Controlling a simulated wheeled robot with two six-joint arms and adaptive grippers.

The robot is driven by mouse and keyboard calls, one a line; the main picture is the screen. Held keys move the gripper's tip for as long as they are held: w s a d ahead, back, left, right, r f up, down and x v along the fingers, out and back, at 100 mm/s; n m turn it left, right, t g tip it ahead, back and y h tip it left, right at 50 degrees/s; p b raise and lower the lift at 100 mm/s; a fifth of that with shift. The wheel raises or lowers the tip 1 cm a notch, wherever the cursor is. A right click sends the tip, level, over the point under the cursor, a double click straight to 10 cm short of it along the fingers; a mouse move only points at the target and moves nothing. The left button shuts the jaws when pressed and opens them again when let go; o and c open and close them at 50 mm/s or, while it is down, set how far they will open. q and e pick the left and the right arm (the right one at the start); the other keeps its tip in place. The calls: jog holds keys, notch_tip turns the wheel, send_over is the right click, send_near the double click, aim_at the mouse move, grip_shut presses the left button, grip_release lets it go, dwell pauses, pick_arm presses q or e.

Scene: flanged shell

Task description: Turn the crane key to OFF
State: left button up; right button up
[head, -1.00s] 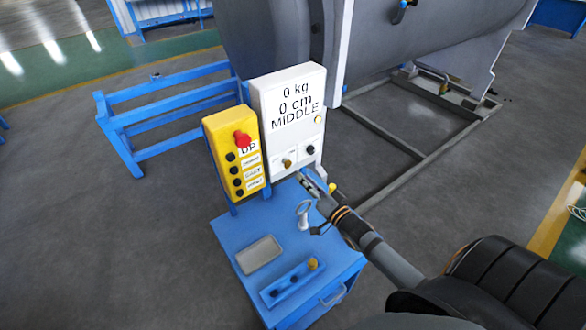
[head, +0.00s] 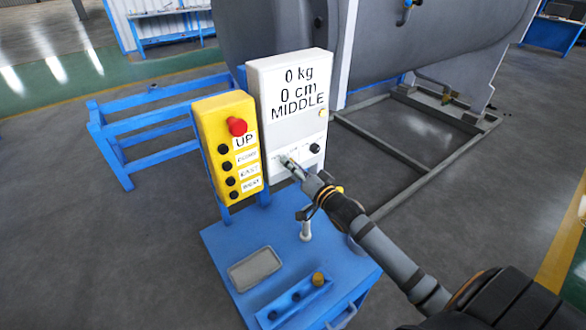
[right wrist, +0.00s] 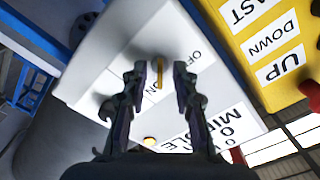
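The brass crane key (right wrist: 158,72) sits on the lower part of the white control box (head: 290,65), beside an "OFF" and an "ON" label in the right wrist view. In that view the key lies between the two fingers of my right gripper (right wrist: 160,78), with a gap visible on each side. The right gripper is open and points at the panel. In the head view its fingertips (head: 288,165) cover the key. The box display reads 0 kg, 0 cm, MIDDLE. My left gripper is not in view.
A yellow button box (head: 212,120) with a red knob (head: 237,126) stands close left of the white box. A black knob (head: 314,147) is right of my fingers. Below, the blue cabinet (head: 225,240) carries a grey tray (head: 255,268) and an upright pale handle (head: 306,228).

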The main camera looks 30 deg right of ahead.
jog(key=shift+c, duration=1.2)
grip_shut()
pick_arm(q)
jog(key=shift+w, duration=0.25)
pick_arm(e)
jog(key=shift+n, duration=0.4)
pick_arm(q)
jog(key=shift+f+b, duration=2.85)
jog(key=shift+b, duration=0.05)
pick_arm(e)
jog(key=shift+f+n, duration=0.1)
jog(key=shift+n, duration=8.4)
